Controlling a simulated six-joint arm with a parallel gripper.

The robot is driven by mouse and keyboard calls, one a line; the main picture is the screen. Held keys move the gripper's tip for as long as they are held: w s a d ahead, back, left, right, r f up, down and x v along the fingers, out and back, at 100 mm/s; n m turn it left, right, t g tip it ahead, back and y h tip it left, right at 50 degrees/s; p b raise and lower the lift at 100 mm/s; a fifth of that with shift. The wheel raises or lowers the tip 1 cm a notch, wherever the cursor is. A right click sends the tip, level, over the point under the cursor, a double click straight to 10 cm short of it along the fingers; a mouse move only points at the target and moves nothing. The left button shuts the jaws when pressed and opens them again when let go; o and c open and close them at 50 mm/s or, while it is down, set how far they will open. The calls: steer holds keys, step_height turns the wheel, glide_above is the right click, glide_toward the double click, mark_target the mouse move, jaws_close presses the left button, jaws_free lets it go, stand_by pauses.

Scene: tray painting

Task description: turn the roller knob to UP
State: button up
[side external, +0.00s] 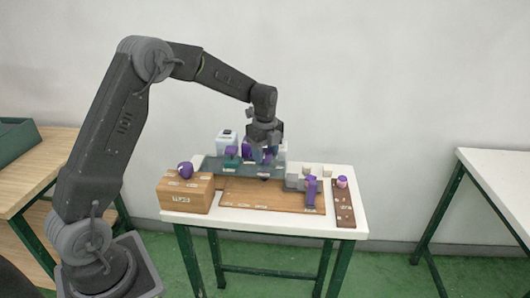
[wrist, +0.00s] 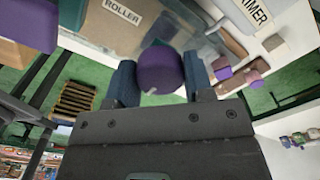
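The roller knob is a round purple knob (wrist: 159,70) with a small white mark on its lower edge, in the wrist view. A white ROLLER label (wrist: 122,12) is up and left of it. My gripper (wrist: 160,78) has one blue-grey finger on each side of the knob, and no clear gap shows on either side. In the side view my gripper (side external: 265,148) points down over the back part of the table, among purple parts, and hides much of the knob. I cannot read UP or the knob's setting.
The white table (side external: 345,222) holds a wooden box (side external: 186,196) with a purple knob on top, a brown board (side external: 262,196), a grey fixture with a purple handle (side external: 311,192) and a dark strip (side external: 343,210). A TIMER label (wrist: 258,12) is at the wrist view's top right.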

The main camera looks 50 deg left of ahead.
steer(key=c, duration=0.4)
steer(key=shift+n, duration=0.3)
steer(key=n, duration=0.3)
steer(key=shift+n, duration=0.3)
steer(key=n, duration=0.3)
steer(key=shift+n, duration=0.3)
steer(key=n, duration=0.5)
steer(key=shift+n, duration=2.5)
